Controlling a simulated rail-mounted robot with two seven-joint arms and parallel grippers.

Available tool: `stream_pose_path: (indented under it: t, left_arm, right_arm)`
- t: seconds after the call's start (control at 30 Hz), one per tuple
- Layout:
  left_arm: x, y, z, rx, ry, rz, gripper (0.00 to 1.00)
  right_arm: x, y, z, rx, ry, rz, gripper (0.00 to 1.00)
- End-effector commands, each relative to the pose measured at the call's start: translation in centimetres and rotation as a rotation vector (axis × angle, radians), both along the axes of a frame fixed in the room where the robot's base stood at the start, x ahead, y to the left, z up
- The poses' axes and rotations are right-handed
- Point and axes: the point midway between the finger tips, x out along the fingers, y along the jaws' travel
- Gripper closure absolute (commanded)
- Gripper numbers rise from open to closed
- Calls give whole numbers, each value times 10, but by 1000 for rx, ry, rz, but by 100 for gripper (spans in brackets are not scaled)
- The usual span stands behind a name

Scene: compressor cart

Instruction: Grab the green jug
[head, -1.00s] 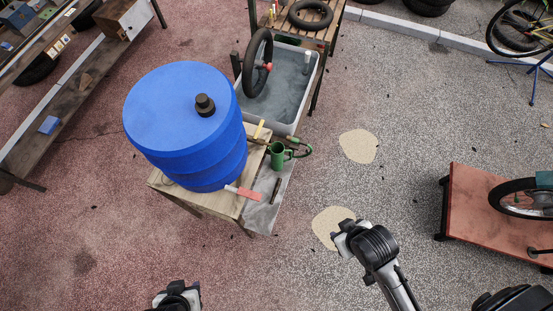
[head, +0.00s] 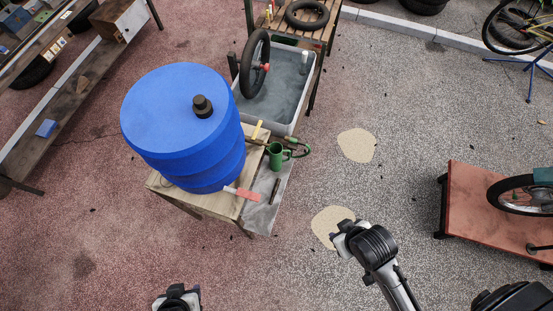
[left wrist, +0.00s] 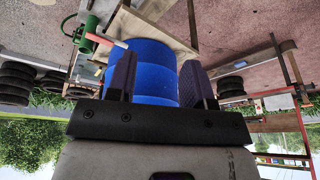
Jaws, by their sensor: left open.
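My left gripper (head: 177,292) is at the bottom edge of the head view, well short of the table. In the left wrist view its two fingers are apart and empty, with the barrel beyond between them. My right arm (head: 370,246) reaches in from the lower right; its fingers cannot be made out.
A red-and-white brush-like tool (head: 242,194) lies on the table (head: 228,204) in front of the jug. A grey water tub (head: 303,95) with a wheel stands behind. A red platform (head: 465,205) is at the right. The ground between my left gripper and the table is clear.

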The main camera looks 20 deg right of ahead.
Motion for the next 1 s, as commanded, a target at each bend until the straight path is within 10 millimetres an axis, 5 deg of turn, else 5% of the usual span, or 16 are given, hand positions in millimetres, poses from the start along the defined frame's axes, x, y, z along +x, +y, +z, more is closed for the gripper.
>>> stream_pose_path:
  t: [0.5,1.0]
  left_arm:
    - [0,-3,0,-11,1,7,3]
    - [0,-3,0,-11,1,7,1]
  right_arm:
    - [0,-1,0,-5,0,4,57]
    - [0,-3,0,-10,-2,6,57]
